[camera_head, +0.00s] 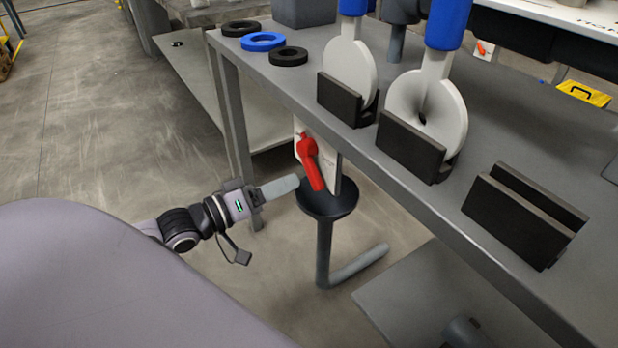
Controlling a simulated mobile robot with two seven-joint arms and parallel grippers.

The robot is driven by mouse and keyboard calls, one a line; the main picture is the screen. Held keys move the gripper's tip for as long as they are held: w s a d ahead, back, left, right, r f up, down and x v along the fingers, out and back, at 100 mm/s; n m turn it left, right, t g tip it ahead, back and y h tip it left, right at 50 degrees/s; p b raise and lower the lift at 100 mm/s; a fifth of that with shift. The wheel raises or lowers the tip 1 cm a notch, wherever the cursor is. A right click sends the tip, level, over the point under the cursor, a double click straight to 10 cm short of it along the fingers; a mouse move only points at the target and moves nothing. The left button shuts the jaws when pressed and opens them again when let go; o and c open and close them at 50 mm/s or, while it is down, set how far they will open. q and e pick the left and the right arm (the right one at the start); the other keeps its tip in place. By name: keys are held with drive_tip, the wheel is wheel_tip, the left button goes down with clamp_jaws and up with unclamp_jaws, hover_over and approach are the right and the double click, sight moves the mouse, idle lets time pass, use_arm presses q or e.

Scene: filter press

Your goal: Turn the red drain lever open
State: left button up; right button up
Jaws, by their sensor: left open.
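The red drain lever (310,162) is mounted on a pale plate (299,140) at the near side of the bench, below its top. Its handle slants down and slightly right. My left gripper (270,214) is open and empty, to the left of and slightly below the lever. A light grey finger reaches close to the lever's lower end; I cannot tell if they touch. A dark funnel (328,203) on a bent pipe (324,255) stands below the lever. My right gripper is not in view.
The grey bench (450,205) runs diagonally to the right. It holds white round plates with blue handles in black holders, an empty black holder (517,225), and black and blue rings (262,41). A bench leg (233,120) stands behind my gripper. Open floor lies left.

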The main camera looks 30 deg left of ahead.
sight(309, 174)
use_arm(q)
drive_tip(key=shift+b+x, duration=1)
drive_tip(key=shift+x, duration=2)
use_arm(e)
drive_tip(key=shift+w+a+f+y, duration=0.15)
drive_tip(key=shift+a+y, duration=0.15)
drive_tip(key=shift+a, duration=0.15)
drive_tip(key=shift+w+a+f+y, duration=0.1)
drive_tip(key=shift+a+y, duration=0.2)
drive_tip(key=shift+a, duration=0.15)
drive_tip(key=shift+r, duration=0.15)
use_arm(q)
clamp_jaws()
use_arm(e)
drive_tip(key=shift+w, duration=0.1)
